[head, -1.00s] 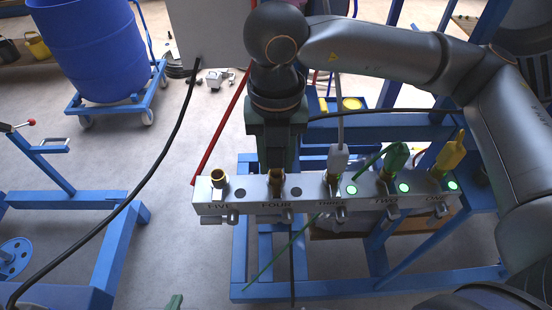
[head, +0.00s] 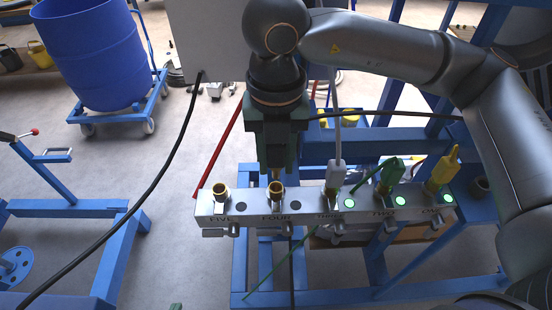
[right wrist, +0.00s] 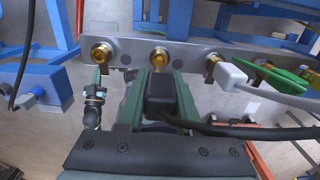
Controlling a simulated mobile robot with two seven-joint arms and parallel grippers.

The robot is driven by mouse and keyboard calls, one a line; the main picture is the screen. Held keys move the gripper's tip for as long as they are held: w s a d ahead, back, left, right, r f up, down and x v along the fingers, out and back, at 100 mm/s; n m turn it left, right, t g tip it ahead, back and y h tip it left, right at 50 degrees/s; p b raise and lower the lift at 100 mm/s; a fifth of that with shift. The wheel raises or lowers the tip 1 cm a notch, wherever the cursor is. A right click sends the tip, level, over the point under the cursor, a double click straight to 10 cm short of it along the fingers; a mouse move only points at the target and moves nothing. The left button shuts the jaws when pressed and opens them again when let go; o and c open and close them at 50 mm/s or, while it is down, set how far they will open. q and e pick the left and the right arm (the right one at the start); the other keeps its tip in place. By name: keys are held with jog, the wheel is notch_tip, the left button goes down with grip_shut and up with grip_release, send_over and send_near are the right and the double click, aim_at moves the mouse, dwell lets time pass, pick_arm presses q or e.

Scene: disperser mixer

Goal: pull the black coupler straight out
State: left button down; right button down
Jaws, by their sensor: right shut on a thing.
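My right gripper (head: 276,168) hangs in front of port FOUR of the metal manifold bar (head: 380,217) in the head view. In the right wrist view its green fingers (right wrist: 160,82) are shut on the black coupler (right wrist: 160,98), with a black cable (right wrist: 235,131) running right from it. The brass fitting of port FOUR (right wrist: 158,57) shows an open face just beyond the coupler, and a small gap seems to separate them. In the head view the gripper hides the coupler. Only a small green tip of my left gripper (head: 176,306) shows at the bottom edge.
Port FIVE (head: 219,193) has a bare brass fitting. White (head: 336,175), green (head: 391,173) and yellow (head: 443,170) couplers sit at the other ports to the right. Blue frames surround the bar. A blue barrel (head: 95,55) stands at the back left.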

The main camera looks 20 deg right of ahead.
jog(key=shift+r, duration=0.2)
jog(key=shift+r+p, duration=1.05)
jog(key=shift+r, duration=0.95)
